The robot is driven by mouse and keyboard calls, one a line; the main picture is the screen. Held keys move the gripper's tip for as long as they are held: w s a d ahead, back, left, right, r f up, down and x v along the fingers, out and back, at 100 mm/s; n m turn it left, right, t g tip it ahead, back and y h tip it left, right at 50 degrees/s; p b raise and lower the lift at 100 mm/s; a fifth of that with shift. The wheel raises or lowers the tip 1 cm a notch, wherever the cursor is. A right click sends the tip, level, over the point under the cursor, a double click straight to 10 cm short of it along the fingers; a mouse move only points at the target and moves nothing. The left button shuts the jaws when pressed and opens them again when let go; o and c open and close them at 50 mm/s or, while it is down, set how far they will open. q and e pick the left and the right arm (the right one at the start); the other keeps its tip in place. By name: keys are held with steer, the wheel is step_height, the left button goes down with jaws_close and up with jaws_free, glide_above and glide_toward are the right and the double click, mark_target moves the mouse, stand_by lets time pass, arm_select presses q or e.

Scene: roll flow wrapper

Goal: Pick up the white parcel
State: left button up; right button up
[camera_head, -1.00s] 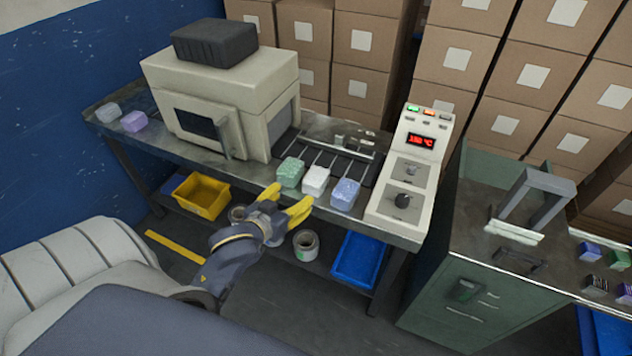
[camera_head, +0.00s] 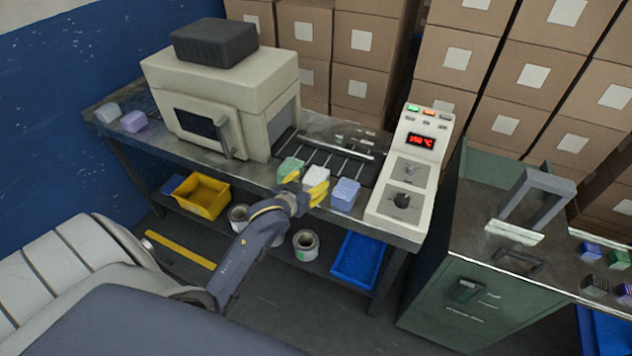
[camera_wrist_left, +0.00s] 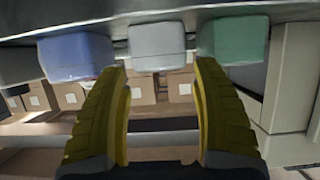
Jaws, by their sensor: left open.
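The white parcel (camera_head: 317,175) sits on the metal bench between a green parcel (camera_head: 290,169) and a blue parcel (camera_head: 345,194). My left gripper (camera_head: 305,188) is at the bench's front edge, its yellow fingers open and pointing at the white parcel. In the left wrist view, the white parcel (camera_wrist_left: 157,47) lies ahead, between the lines of the two open fingers (camera_wrist_left: 162,75). The blue parcel (camera_wrist_left: 76,57) is beyond the left finger and the green parcel (camera_wrist_left: 233,40) beyond the right one. The gripper is empty. My right gripper is not in view.
The cream wrapping machine (camera_head: 225,95) stands left of the parcels and the control panel (camera_head: 408,180) stands right. Two more parcels (camera_head: 120,116) lie at the bench's left end. A yellow bin (camera_head: 203,197) and a blue bin (camera_head: 356,259) are on the lower shelf.

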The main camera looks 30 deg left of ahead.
mark_target(315, 177)
arm_select(q)
steer(key=shift+x, duration=2.7)
steer(key=shift+r, duration=0.15)
steer(key=c, duration=1.1)
